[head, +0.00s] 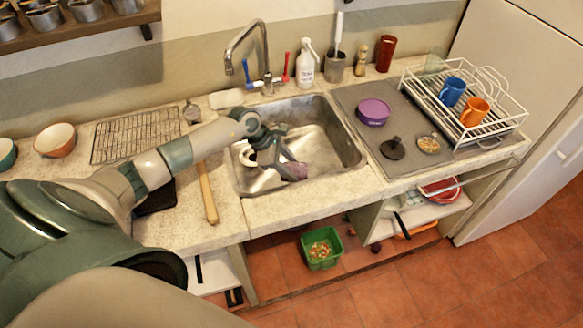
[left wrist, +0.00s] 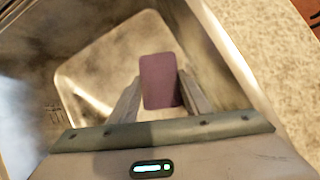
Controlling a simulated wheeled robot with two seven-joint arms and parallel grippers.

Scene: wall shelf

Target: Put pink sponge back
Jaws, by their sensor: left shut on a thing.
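The pink sponge (left wrist: 158,82) is a dull mauve-pink block between the two fingers of my left gripper (left wrist: 160,97) in the left wrist view. The fingers are shut on its sides. In the head view my left gripper (head: 292,172) reaches down into the metal sink (head: 335,150), with the sponge (head: 298,170) at its fingertips near the sink's front wall. I cannot tell whether the sponge touches the sink. A white round item (head: 249,156) lies in the sink left of the gripper, partly hidden by my arm. My right gripper does not show.
A tall faucet (head: 262,55) stands behind the sink, with a white bottle (head: 306,66) to its right.

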